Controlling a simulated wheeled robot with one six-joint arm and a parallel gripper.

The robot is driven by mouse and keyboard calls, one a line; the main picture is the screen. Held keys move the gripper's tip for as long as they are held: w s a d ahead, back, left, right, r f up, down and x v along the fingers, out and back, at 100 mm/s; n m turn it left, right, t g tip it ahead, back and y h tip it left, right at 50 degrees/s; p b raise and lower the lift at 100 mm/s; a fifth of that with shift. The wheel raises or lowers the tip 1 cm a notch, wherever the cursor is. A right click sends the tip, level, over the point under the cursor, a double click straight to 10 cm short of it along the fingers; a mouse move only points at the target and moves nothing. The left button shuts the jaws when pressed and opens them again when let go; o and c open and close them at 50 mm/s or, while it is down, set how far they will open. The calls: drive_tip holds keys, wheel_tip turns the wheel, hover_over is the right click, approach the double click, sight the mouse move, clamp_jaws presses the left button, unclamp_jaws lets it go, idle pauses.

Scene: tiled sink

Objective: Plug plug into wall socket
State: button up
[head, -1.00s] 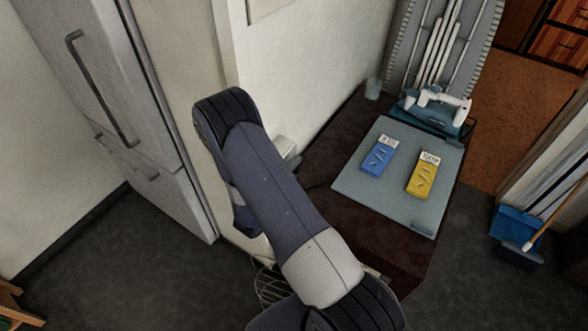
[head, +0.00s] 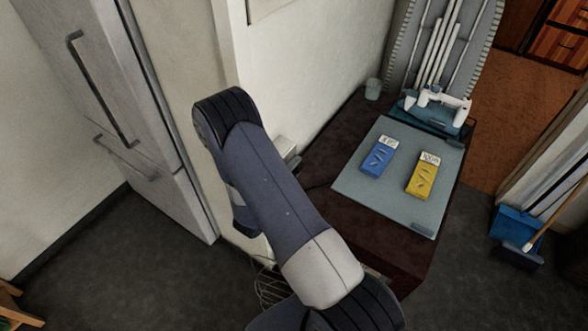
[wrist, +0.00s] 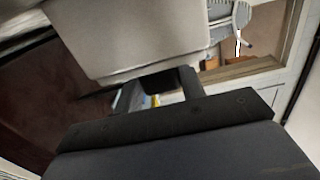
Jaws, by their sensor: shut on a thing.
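A pale box on the wall (head: 284,148), which looks like the wall socket, shows just right of my arm in the head view. In the wrist view a large pale surface (wrist: 130,35), probably the same box, fills the upper middle right in front of the fingers. My gripper (wrist: 158,85) is shut on the plug, which is mostly hidden between the dark fingers. In the head view my arm hides most of the gripper; a small dark part shows beside the box. I cannot tell whether the plug touches the socket or sits in it.
A dark table (head: 400,245) carries a grey-green mat (head: 350,183) with a blue packet (head: 378,158) and a yellow packet (head: 421,181). The fridge (head: 125,120) is on the left.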

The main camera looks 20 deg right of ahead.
drive_tip(key=shift+w+a, duration=0.35)
drive_tip(key=shift+w, duration=0.15)
drive_tip(key=o, duration=1)
drive_tip(key=b+v, duration=0.2)
drive_tip(key=v, duration=0.8)
drive_tip(key=shift+s+a, duration=0.25)
drive_tip(key=shift+a, duration=0.1)
drive_tip(key=shift+p+x, duration=0.9)
drive_tip(key=shift+x, duration=4.55)
